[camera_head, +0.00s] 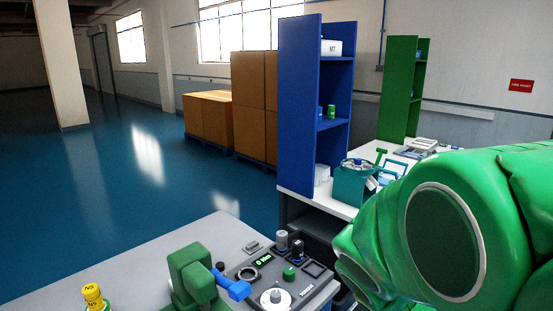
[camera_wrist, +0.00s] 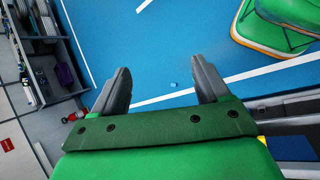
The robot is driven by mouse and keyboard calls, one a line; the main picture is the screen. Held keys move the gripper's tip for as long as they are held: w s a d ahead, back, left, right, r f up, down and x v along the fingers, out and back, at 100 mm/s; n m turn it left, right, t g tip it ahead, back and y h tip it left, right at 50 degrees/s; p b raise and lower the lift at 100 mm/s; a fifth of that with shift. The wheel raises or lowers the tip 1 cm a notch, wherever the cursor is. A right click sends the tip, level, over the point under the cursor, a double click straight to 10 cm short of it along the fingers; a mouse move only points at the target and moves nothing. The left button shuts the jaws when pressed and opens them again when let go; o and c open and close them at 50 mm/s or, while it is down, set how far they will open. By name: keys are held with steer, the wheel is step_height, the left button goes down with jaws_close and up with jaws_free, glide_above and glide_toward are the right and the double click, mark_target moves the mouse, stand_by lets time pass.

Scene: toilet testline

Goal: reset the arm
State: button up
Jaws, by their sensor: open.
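My gripper (camera_wrist: 160,90) shows in the wrist view with its two dark fingers spread wide apart and nothing between them. Behind the fingers is a green gripper body with a dark green plate. The gripper hangs over blue floor, with white floor lines beyond it. In the head view, my large green arm fills the lower right, and the gripper itself is not visible there.
A grey table (camera_head: 150,262) holds a test device (camera_head: 275,280) and a yellow item (camera_head: 93,296). A blue shelf (camera_head: 300,110), teal container (camera_head: 350,184) and green shelf (camera_head: 398,85) stand near my arm. Brown boxes (camera_head: 208,117) stand behind. Floor at left is clear.

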steer(key=s+a+m+y, duration=0.4)
steer(key=s+a+y, duration=0.3)
steer(key=a, duration=0.5)
steer(key=shift+s+a+r+m, duration=0.15)
steer(key=shift+a+r+m, duration=0.15)
steer(key=shift+r, duration=0.1)
